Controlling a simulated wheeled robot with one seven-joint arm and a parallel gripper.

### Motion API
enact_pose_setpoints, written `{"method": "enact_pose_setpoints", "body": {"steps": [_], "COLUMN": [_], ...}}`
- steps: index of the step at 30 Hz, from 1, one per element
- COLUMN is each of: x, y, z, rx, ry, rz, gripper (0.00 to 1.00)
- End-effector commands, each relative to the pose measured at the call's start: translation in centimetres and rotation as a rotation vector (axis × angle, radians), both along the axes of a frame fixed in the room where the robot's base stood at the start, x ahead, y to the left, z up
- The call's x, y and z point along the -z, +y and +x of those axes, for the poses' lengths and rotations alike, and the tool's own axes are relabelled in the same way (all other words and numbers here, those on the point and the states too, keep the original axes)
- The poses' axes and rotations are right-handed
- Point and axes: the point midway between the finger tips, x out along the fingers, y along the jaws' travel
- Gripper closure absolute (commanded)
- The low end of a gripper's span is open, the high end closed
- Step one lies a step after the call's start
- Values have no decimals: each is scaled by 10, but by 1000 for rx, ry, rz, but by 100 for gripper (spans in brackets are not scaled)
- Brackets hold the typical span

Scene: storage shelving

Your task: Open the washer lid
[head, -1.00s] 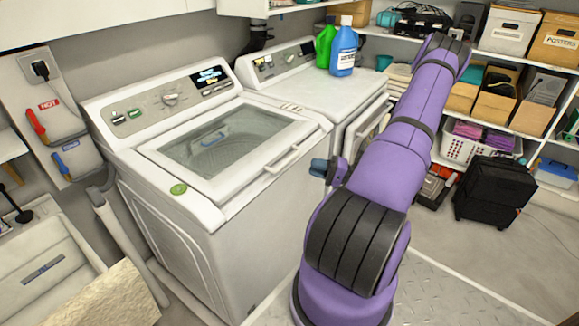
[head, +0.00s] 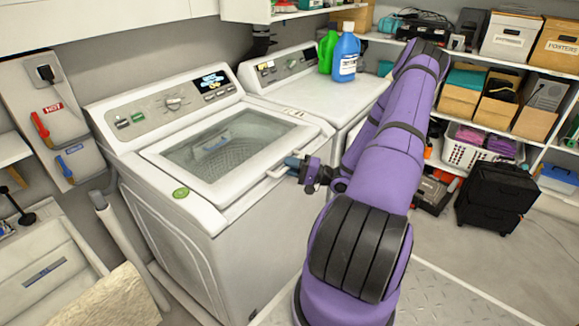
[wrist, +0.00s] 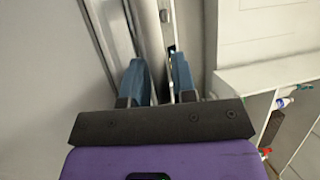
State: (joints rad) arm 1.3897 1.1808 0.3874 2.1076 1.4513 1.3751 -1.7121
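The washer (head: 185,225) is the white top-loader at the left. Its lid (head: 262,163), with a glass window (head: 228,143), lies down flat over the top. The lid's handle is a light bar along the front right edge, partly hidden by my gripper (head: 293,162). My gripper is at this handle. In the wrist view my gripper (wrist: 160,80) has its two blue fingers apart, with a pale bar, seemingly the handle (wrist: 152,45), running between them. I cannot tell whether either finger touches it.
A white dryer (head: 318,97) stands to the right of the washer, with a green bottle (head: 327,52) and a blue bottle (head: 345,57) on it. Shelves with boxes (head: 509,36) and a black drawer unit (head: 497,195) stand at the right. Floor is clear at lower right.

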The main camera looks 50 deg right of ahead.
Motion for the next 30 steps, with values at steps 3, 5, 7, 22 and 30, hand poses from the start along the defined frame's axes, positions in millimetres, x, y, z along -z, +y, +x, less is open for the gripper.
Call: {"method": "enact_pose_setpoints", "body": {"steps": [3, 5, 7, 22, 30], "x": [0, 0, 0, -5, -32], "y": [1, 1, 1, 1, 1], "z": [2, 2, 2, 2, 2], "rx": [0, 0, 0, -1, -2], "ry": [0, 0, 0, 7, 60], "rz": [0, 0, 0, -2, -7], "gripper": [75, 75, 75, 100, 100]}}
